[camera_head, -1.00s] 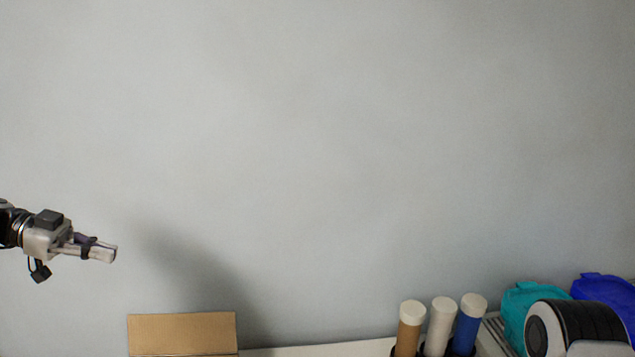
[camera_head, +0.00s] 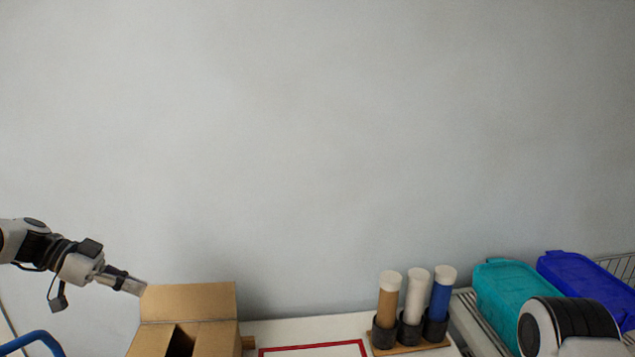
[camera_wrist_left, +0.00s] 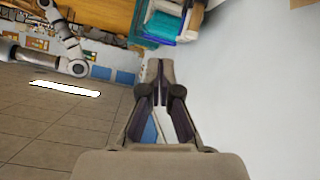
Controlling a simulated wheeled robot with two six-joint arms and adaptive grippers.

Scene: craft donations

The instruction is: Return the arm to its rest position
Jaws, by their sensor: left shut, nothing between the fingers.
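My left gripper (camera_head: 133,287) is at the left of the head view, shut and empty. It points right and slightly down, with its tips close to the raised back flap of the cardboard box in the picture. Whether it touches the flap I cannot tell. In the left wrist view the closed fingers (camera_wrist_left: 160,75) meet with nothing between them. My right gripper is not in view.
An open cardboard box (camera_head: 190,302) stands at lower left on a white table (camera_head: 300,331). Three capped tubes, brown (camera_head: 388,300), white (camera_head: 415,292) and blue (camera_head: 440,293), stand in a holder. Teal (camera_head: 512,290) and blue (camera_head: 580,283) bins are at right. A red-edged frame (camera_head: 315,347) lies on the table.

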